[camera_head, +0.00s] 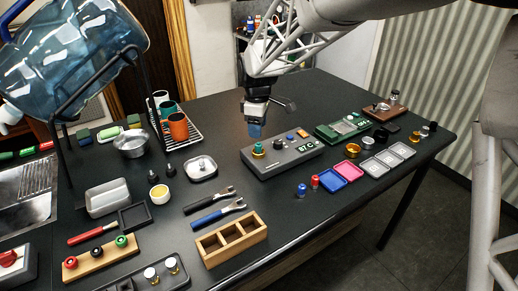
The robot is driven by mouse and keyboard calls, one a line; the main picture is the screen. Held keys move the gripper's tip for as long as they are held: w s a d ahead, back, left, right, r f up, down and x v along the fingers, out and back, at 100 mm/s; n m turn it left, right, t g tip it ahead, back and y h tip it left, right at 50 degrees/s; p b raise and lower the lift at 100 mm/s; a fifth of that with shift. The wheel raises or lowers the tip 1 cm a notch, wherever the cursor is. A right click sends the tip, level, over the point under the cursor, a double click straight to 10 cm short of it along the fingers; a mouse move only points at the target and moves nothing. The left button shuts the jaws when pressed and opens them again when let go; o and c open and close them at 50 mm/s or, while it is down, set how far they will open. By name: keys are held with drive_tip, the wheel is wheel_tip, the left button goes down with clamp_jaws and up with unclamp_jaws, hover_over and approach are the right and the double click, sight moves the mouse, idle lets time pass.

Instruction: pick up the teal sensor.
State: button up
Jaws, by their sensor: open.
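A small teal piece (258,148), which looks like the teal sensor, stands at the left end of a long grey device (285,158) on the dark table. A brass-coloured ring shows around its lower part. My gripper (255,130) points down above the left end of the device, a little above the teal piece and apart from it. Its blue-tinted tips are small in the picture, and the gap between them is hard to see. It is open, and I see nothing held in it.
The grey device also carries a dark knob (279,143), an orange button (302,133) and a small display. A green device (342,128) stands to the right.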

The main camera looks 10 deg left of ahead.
sight(258, 145)
drive_tip(key=shift+f, duration=1.25)
drive_tip(key=shift+f, duration=0.1)
drive_tip(key=shift+w+f, duration=0.15)
drive_tip(key=shift+f, duration=1.1)
drive_tip(key=shift+w+f, duration=0.15)
drive_tip(key=shift+f, duration=1.1)
drive_tip(key=shift+c, duration=0.2)
clamp_jaws()
drive_tip(key=shift+r, duration=0.2)
